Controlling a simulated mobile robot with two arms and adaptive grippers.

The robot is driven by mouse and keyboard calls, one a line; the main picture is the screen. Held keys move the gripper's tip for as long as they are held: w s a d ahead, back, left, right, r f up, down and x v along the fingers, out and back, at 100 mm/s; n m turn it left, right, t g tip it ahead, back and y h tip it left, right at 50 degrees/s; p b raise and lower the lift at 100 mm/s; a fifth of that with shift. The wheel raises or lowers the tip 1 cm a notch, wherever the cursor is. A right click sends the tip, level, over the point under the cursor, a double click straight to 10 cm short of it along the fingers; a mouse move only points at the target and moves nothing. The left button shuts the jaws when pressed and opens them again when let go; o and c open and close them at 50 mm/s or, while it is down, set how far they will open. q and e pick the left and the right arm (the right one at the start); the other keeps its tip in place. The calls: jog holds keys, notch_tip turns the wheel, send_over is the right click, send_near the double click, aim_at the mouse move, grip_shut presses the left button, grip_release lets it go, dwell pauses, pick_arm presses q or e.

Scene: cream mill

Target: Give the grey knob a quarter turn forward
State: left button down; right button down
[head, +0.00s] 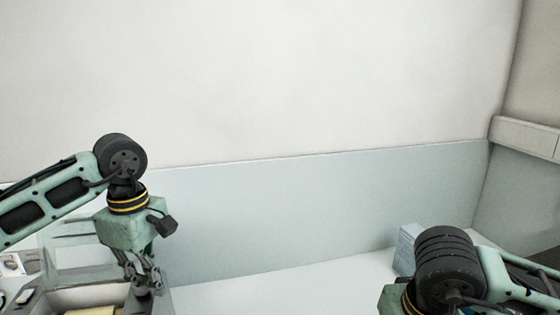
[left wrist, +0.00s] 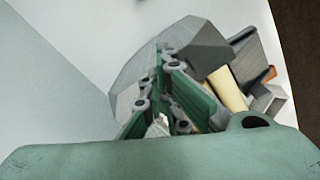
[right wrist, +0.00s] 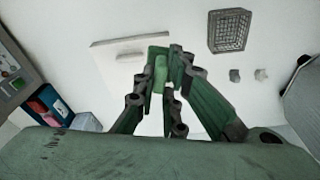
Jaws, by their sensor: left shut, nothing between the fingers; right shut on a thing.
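I cannot pick out the grey knob for certain in any view. My left gripper (head: 150,289) hangs at the lower left in the head view, its fingers shut and empty. In the left wrist view its fingers (left wrist: 165,52) are in front of a large grey faceted body (left wrist: 208,48). My right gripper (right wrist: 163,54) shows in the right wrist view, shut on a small pale green thing (right wrist: 160,76), largely hidden by the fingers. In the head view the right gripper's fingers are out of frame below.
A flat white panel (right wrist: 108,62) lies beyond the right fingers. A dark wire basket (right wrist: 229,31) and two small grey pieces (right wrist: 235,75) are to its right. A blue box (right wrist: 50,103) is at the left. A pale block (head: 405,252) stands by the back wall; the middle counter is clear.

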pick_arm(q)
jog(key=shift+s+a, duration=0.3)
jog(key=shift+s, duration=0.1)
pick_arm(e)
jog(key=shift+f, duration=0.3)
pick_arm(q)
jog(key=shift+a+r, duration=0.1)
jog(key=shift+r, duration=0.05)
